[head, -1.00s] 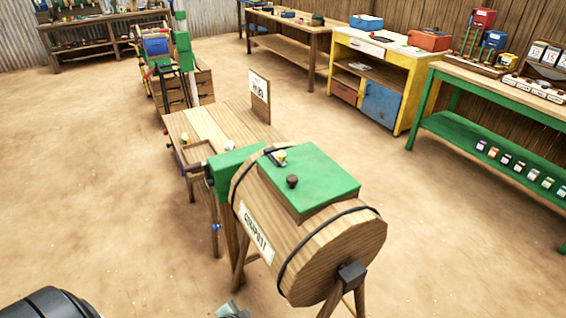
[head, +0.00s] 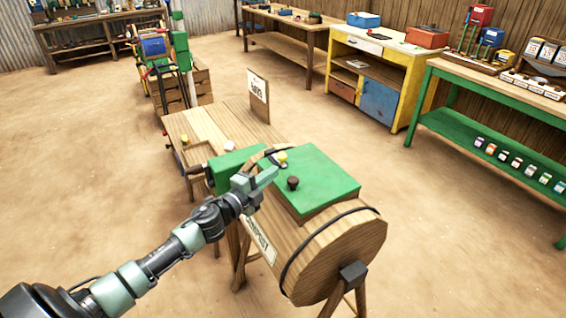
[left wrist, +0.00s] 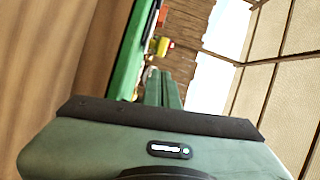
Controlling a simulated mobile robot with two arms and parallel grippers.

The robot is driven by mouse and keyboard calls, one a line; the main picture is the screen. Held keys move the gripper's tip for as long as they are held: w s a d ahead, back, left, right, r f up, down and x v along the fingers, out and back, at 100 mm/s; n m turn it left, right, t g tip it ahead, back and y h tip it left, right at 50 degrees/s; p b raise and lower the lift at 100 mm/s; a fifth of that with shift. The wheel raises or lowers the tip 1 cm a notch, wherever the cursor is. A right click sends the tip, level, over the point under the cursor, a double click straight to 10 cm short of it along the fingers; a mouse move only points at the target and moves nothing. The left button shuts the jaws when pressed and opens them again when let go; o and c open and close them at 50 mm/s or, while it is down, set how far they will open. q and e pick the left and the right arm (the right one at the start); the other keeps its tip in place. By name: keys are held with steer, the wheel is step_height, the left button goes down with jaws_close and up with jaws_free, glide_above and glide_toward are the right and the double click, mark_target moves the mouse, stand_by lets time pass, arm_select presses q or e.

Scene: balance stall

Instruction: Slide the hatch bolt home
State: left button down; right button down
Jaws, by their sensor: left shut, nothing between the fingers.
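The wooden compost drum (head: 320,240) stands at centre, with a green hatch (head: 325,180) on top. The hatch bears a dark round knob (head: 292,183). The bolt with its yellow knob (head: 281,157) is at the hatch's far left edge; how far it is slid cannot be told. My left gripper (head: 268,176) is shut and empty, at the hatch's left edge just short of the bolt. In the left wrist view its closed fingers (left wrist: 164,90) point toward a yellow knob (left wrist: 163,46) beside the green hatch edge (left wrist: 127,60). My right gripper is out of view.
A green box (head: 228,168) is at the drum's left end. A wooden table (head: 205,125) with an upright sign (head: 258,95) stands just behind. A green bench (head: 490,90) is at right. Open floor (head: 80,180) lies left.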

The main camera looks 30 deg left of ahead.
mark_target(278, 157)
arm_select(q)
steer(key=w, duration=0.4)
steer(key=shift+w+d+p, duration=0.3)
steer(key=shift+w+p, duration=0.05)
steer(key=shift+w+d+f, duration=0.1)
steer(key=shift+w+f, duration=0.05)
steer(key=shift+w, duration=0.55)
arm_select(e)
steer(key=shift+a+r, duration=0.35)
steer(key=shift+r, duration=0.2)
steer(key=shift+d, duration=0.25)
arm_select(q)
steer(key=w+a, duration=0.1)
steer(key=a+b, duration=0.1)
steer(key=a, duration=0.1)
steer(key=shift+w, duration=0.35)
steer(key=shift+w+a, duration=0.1)
steer(key=shift+a, duration=0.05)
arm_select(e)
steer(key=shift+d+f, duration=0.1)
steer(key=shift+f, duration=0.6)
arm_select(q)
steer(key=shift+a, duration=0.1)
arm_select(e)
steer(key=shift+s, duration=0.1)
